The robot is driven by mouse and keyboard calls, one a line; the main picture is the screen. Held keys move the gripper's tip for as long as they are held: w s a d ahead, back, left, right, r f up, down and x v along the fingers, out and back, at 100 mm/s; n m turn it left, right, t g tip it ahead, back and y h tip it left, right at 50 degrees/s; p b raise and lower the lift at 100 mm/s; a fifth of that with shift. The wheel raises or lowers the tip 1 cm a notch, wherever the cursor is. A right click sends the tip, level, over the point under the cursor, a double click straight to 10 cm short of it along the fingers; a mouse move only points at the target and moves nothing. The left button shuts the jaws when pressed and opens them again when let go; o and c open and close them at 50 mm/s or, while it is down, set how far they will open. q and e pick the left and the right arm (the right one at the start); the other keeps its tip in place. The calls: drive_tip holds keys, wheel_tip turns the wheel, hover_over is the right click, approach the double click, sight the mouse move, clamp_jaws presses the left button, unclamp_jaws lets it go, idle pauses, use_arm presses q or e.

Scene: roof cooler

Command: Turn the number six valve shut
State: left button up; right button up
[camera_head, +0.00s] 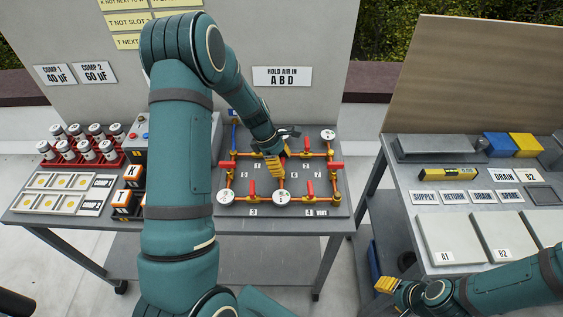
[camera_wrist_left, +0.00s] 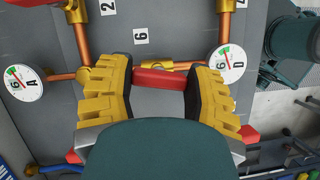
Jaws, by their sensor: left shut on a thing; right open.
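The number six label (camera_wrist_left: 141,36) shows in the left wrist view beside a brass valve body (camera_wrist_left: 155,66) on a copper pipe. The valve's red handle (camera_wrist_left: 160,78) lies between the yellow fingers of my left gripper (camera_wrist_left: 158,95), which is shut on it. The handle looks roughly parallel to the pipe. In the head view my left gripper (camera_head: 273,167) is down on the pipe board (camera_head: 330,206) and hides the number six handle there. My right gripper (camera_head: 386,287) is open and empty at the lower right, away from the board.
Gauge A (camera_wrist_left: 24,84) and gauge D (camera_wrist_left: 227,63) flank the valve. Other red handles, such as one (camera_head: 252,188), stand close by. Left are a red rack of canisters (camera_head: 70,159) and a grey box with buttons. A second table (camera_head: 408,225) holds labels and bins.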

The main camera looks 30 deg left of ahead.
use_arm(q)
drive_tip(key=m+g, duration=0.1)
drive_tip(key=m, duration=0.2)
drive_tip(key=shift+p, duration=0.3)
drive_tip(key=m+g, duration=0.1)
drive_tip(key=m, duration=0.2)
drive_tip(key=shift+m+g, duration=0.3)
drive_tip(key=shift+m, duration=0.1)
drive_tip(key=m+g, duration=0.1)
drive_tip(key=m, duration=0.2)
drive_tip(key=shift+m+y, duration=0.3)
drive_tip(key=shift+m+g+y, duration=0.4)
drive_tip(key=shift+m+g, duration=0.3)
drive_tip(key=shift+m, duration=1.2)
drive_tip(key=o, duration=1.2)
